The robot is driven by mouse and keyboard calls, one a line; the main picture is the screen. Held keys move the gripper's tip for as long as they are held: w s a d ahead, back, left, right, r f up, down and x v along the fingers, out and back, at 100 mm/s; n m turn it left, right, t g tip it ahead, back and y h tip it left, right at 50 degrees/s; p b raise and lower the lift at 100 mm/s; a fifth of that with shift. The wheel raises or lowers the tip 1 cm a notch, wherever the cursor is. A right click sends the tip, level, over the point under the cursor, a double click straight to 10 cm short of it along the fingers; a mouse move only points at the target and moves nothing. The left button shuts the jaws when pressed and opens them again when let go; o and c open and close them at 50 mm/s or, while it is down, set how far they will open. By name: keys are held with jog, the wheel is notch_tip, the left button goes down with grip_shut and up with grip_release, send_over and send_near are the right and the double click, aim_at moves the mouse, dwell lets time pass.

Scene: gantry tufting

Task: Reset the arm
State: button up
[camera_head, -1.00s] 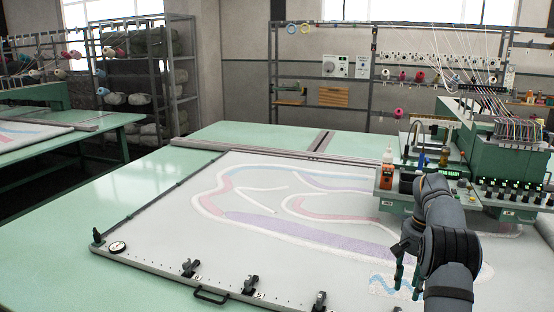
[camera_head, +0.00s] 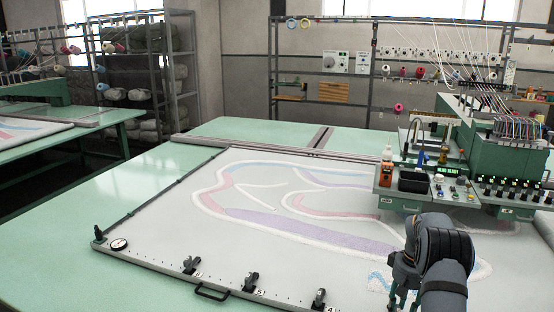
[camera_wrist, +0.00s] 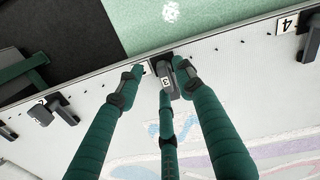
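My gripper (camera_wrist: 160,76) has three dark green fingers, spread apart in the wrist view. Nothing is visibly held between them. The black clamp marked 3 (camera_wrist: 168,86) shows by the fingertips, on the frame edge; I cannot tell whether they touch it. In the head view my gripper (camera_head: 398,296) points down over the lower right of the tufting frame, below my bent arm. Clamp 3 is not visible there.
More clamps line the frame's front edge, including one marked 2 (camera_wrist: 62,110) and one marked 4 (camera_head: 319,299). The tufting machine (camera_head: 508,160) stands at the right, with an orange bottle (camera_head: 386,172) and a black bin (camera_head: 413,181). The green table at left is clear.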

jog(key=n+p, duration=0.1)
jog(key=n, duration=0.5)
jog(key=shift+w+d+n+p, duration=0.1)
jog(key=shift+w+n+p, duration=0.1)
jog(key=shift+n+p, duration=0.15)
